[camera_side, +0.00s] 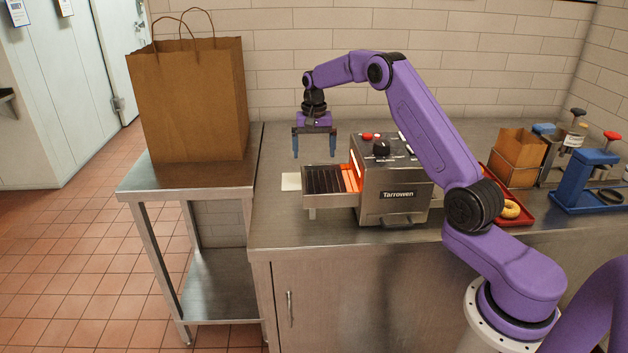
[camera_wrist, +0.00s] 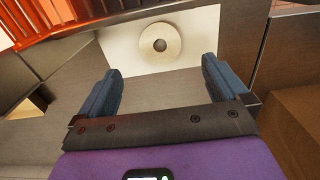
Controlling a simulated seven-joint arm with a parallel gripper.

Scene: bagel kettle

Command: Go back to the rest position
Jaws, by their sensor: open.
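My gripper (camera_side: 315,146) is open and empty, pointing down. In the side view it hangs above the near end of the conveyor toaster (camera_side: 397,198), over its tray and belt on the left. In the wrist view the gripper's two blue fingers (camera_wrist: 160,90) stand wide apart with nothing between them. Beyond them a pale ring-shaped thing (camera_wrist: 145,45) lies on a white sheet (camera_wrist: 117,62); I cannot tell exactly what the ring is. The sheet also shows in the side view as a pale patch (camera_side: 290,182) on the counter, left of the toaster.
A brown paper bag (camera_side: 190,105) stands on a lower steel table (camera_side: 150,182) at the left. A red tray (camera_side: 522,221) with a bagel (camera_side: 510,209), a brown box (camera_side: 517,158) and a blue press (camera_side: 588,182) are at the right. The toaster's inside glows orange.

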